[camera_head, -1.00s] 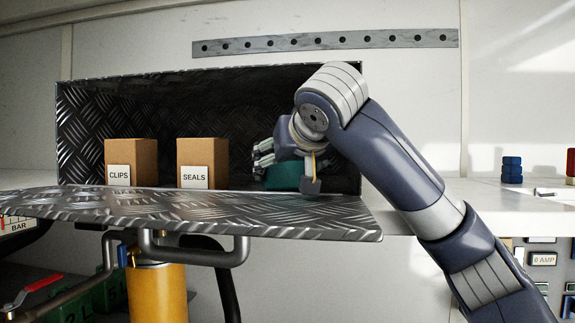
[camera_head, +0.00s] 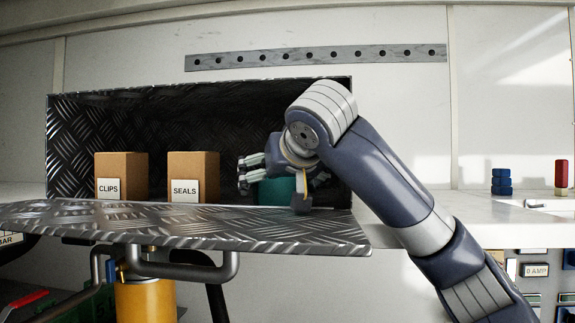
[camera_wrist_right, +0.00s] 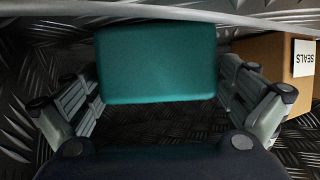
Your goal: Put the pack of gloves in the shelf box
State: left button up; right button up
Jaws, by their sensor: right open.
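The pack of gloves, a teal block (camera_head: 277,190), sits inside the dark tread-plate shelf box (camera_head: 75,150), at its right end. In the right wrist view the pack (camera_wrist_right: 157,65) lies between the fingers, with gaps visible on both sides. My right gripper (camera_head: 250,173) reaches into the box from the right and is open around the pack. The wrist and fingers hide part of the pack in the head view. My left gripper is not in view.
A CLIPS carton (camera_head: 121,170) and a SEALS carton (camera_head: 194,170) stand in the box left of my gripper. The SEALS carton is close beside the fingers in the wrist view. A tread-plate flap (camera_head: 180,228) extends in front.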

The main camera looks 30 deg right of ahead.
jog(key=shift+s+r, duration=0.15)
jog(key=shift+r, duration=0.45)
jog(key=shift+s+a+b, duration=0.3)
jog(key=shift+s+b, duration=0.55)
jog(key=shift+b, duration=0.05)
jog(key=b+v, duration=0.3)
jog(key=v, duration=0.5)
jog(key=shift+s+a+r, duration=0.1)
jog(key=shift+s+r, duration=0.15)
jog(key=shift+r, duration=0.05)
jog(key=shift+s+r+b, duration=0.3)
jog(key=shift+s+b, duration=0.1)
jog(key=shift+s, duration=0.25)
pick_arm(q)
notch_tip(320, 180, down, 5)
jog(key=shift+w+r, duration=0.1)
pick_arm(e)
jog(key=shift+a, duration=0.1)
